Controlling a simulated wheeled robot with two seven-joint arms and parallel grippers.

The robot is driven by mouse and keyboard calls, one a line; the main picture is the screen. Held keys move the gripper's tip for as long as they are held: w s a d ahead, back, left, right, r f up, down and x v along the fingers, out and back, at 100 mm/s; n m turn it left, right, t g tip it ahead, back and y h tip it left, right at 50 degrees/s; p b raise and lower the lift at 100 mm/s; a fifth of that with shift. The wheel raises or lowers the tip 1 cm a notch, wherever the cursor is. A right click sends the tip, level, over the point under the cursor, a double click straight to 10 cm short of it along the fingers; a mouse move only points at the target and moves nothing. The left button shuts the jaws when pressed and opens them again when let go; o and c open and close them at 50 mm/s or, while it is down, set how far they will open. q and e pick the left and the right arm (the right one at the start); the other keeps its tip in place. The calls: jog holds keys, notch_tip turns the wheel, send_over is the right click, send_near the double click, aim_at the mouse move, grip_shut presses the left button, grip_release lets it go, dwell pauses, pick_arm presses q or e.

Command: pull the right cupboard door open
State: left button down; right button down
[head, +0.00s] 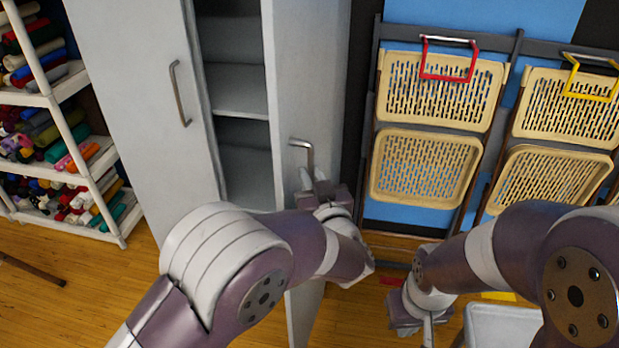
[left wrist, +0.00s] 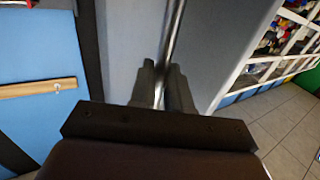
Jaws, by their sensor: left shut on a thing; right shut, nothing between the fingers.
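The right cupboard door (head: 305,60) is a pale grey panel standing partly open, with a gap between it and the left door (head: 140,80). Its metal bar handle (head: 309,152) sticks out at mid height. My left gripper (head: 314,182) is at this handle and shut on its lower part; my own arm hides some of the door below. In the left wrist view my left gripper's fingers (left wrist: 163,88) close around the bar (left wrist: 172,40) in front of the grey door (left wrist: 128,50). My right gripper (head: 428,325) is low at the right, shut and empty, away from the door.
Grey shelves (head: 238,90) show inside the cupboard through the gap. Folded tan chairs (head: 440,90) stand against the wall at the right. A white rack (head: 95,165) of coloured rolls and fabrics stands at the left.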

pick_arm(q)
jog(key=c, duration=1.2)
grip_release()
jog(key=shift+w+r, duration=0.2)
jog(key=shift+r, duration=0.25)
jog(key=shift+w+d+f, duration=0.15)
jog(key=shift+w+f, duration=0.1)
jog(key=shift+f, duration=0.05)
jog(key=shift+s, duration=0.3)
jog(key=b+v, duration=0.1)
jog(key=v, duration=1.1)
jog(key=shift+f, duration=0.1)
pick_arm(e)
jog(key=shift+w+f, duration=0.2)
jog(key=shift+f, duration=0.45)
